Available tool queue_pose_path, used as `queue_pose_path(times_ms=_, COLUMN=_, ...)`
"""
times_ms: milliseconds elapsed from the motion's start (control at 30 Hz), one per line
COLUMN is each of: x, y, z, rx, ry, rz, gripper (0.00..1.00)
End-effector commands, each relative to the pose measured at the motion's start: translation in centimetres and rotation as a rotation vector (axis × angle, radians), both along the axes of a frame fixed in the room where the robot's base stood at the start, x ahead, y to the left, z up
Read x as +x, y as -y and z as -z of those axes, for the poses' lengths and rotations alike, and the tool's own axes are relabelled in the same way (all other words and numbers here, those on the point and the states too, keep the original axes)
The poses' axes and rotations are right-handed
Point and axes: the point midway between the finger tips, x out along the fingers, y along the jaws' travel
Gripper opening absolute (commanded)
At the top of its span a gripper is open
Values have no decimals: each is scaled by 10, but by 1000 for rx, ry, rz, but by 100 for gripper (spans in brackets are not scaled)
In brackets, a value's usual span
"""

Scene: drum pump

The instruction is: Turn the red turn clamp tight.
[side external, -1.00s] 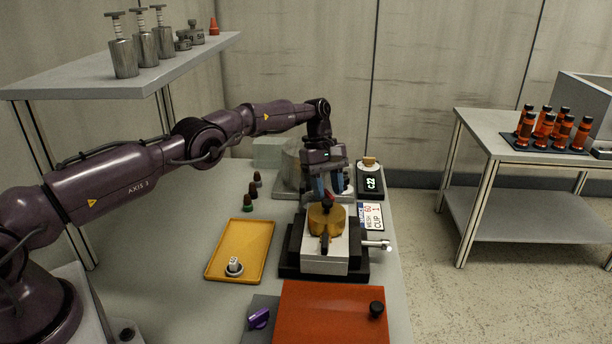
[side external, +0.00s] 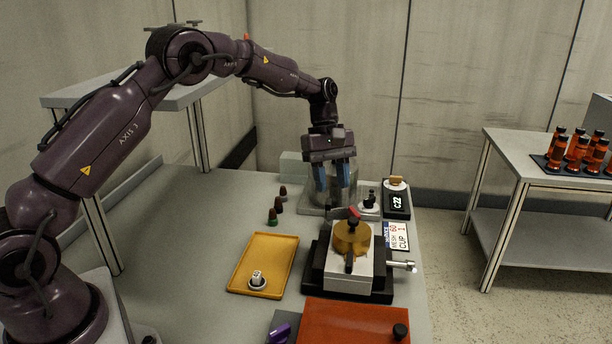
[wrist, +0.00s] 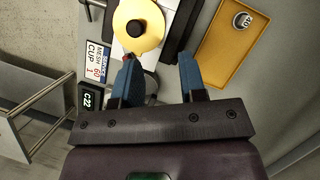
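The red turn clamp (side external: 354,213) shows as a small red piece at the back top edge of the brass-yellow round part (side external: 352,239), which sits on a grey block on a black base. In the wrist view a bit of the red clamp (wrist: 126,57) shows beside one fingertip; the finger hides part of it. My gripper (side external: 335,188) is raised above and behind the yellow part, apart from the clamp. Its two blue fingers are spread with nothing between them, as the wrist view also shows (wrist: 158,62). How tight the clamp is, I cannot tell.
A yellow tray (side external: 262,264) holding a small white-topped item lies to the left. A dark scale display (side external: 397,203) and a label card (side external: 397,237) lie to the right. A silver handle (side external: 402,264) sticks out right. An orange-red panel (side external: 350,325) is in front.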

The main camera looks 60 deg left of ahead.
Motion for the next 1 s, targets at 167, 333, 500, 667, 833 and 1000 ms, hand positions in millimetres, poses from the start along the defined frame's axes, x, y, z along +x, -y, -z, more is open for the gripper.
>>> queue_pose_path(times_ms=167, x=-28, y=2, z=-14, rx=0, ry=1, rz=0, gripper=38)
queue_pose_path(times_ms=333, x=-50, y=4, z=-23, rx=0, ry=1, rz=-1, gripper=38)
queue_pose_path(times_ms=500, x=-63, y=5, z=-29, rx=0, ry=1, rz=0, gripper=38)
queue_pose_path(times_ms=667, x=-67, y=6, z=-29, rx=0, ry=0, rz=0, gripper=38)
queue_pose_path(times_ms=833, x=-67, y=6, z=-29, rx=0, ry=0, rz=0, gripper=38)
queue_pose_path(times_ms=1000, x=-66, y=22, z=-24, rx=-1, ry=-12, rz=37, gripper=23)
